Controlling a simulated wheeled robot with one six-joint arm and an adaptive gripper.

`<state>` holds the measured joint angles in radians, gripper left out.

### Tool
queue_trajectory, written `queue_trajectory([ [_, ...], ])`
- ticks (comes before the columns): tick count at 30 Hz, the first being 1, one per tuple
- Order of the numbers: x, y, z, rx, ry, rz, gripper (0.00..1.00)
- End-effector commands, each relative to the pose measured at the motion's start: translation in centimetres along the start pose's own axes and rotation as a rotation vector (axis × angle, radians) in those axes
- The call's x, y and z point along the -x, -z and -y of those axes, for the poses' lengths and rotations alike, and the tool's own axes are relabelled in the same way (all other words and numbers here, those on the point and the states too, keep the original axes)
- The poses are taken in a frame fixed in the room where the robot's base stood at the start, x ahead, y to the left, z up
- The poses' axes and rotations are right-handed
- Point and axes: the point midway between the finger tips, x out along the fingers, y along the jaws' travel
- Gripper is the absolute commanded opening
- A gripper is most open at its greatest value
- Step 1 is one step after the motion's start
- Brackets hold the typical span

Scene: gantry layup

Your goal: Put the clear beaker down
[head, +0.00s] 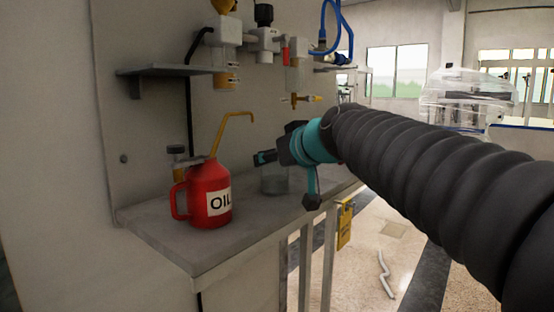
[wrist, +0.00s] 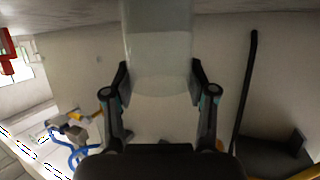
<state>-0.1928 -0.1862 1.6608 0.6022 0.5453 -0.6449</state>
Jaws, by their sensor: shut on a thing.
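The clear beaker (head: 274,182) is at the right part of the grey bench top (head: 205,250), right of the red oil can. It looks upright, its base at or just above the surface; I cannot tell if it touches. My gripper (head: 287,179) reaches in from the right, with one finger on each side of the beaker. In the wrist view the beaker (wrist: 160,50) stands between the two fingertips, and my gripper (wrist: 159,82) is shut on it. Part of the beaker is hidden behind the gripper in the head view.
The red oil can (head: 208,196) with a long yellow spout stands left of the beaker. A small capped jar (head: 178,160) is behind it. A wall shelf (head: 170,70) and air fittings (head: 262,42) hang above. The bench front left is clear.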

Motion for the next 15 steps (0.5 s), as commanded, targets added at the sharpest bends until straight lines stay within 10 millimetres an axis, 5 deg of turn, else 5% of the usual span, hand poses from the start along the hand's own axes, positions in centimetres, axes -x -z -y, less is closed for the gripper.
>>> queue_trajectory([
  [8,-0.09,-0.29,-0.02,0.000,0.000,-0.001,0.19],
  [9,-0.06,-0.22,-0.02,0.000,0.000,0.000,0.61],
  [12,-0.05,-0.17,-0.02,0.000,0.000,0.000,0.81],
  [15,-0.05,-0.16,-0.02,0.000,0.000,0.000,0.81],
])
